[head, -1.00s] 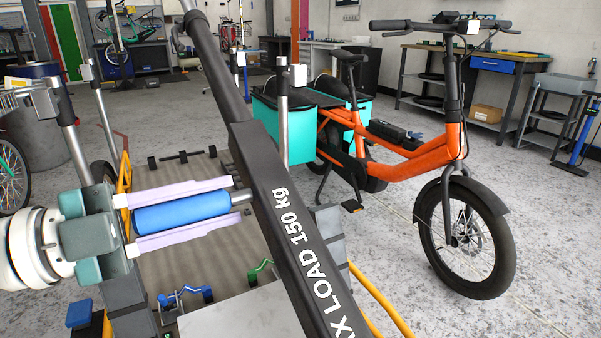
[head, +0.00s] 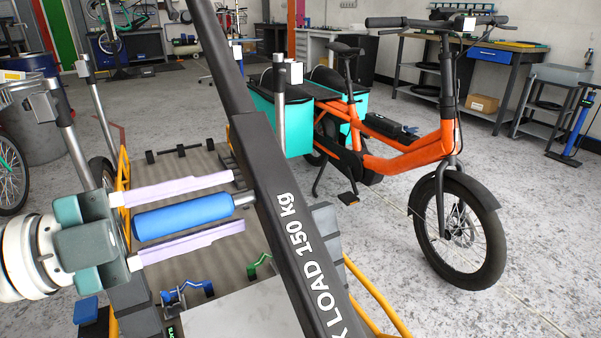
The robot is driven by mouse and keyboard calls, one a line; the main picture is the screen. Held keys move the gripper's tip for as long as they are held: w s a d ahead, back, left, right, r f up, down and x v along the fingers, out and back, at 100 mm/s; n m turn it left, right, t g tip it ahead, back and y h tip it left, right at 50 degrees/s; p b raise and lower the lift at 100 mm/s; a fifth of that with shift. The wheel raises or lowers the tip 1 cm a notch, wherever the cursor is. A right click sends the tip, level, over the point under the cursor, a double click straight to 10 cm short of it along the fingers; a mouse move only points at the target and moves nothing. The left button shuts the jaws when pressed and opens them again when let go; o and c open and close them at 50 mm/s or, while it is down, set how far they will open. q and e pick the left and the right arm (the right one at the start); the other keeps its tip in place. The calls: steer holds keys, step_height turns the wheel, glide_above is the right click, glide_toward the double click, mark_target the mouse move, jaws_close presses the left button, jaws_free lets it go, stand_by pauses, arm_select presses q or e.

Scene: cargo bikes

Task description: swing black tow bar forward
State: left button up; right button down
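The black tow bar (head: 281,190) runs steeply across the middle of the head view, its top leaning left, with white "LOAD 150 kg" lettering. Its upper and lower ends are cut off by the picture edges. A blue grip (head: 183,216) sticks out from its left side on a short metal pin. My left gripper (head: 238,202) comes in from the left. Its two pale lilac fingers lie above and below the blue grip, with visible gaps, so it is open around the grip. My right gripper is not in view.
A flat cargo bed (head: 235,311) with yellow side rails (head: 373,297) and upright metal posts lies under the bar. An orange cargo bike (head: 407,158) with teal boxes stands to the right. Workbenches line the back. Grey floor is clear between.

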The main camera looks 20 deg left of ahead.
arm_select(q)
steer(key=shift+o, duration=1)
steer(key=v, duration=1)
steer(key=shift+p, duration=0.4)
steer(key=shift+w, duration=0.1)
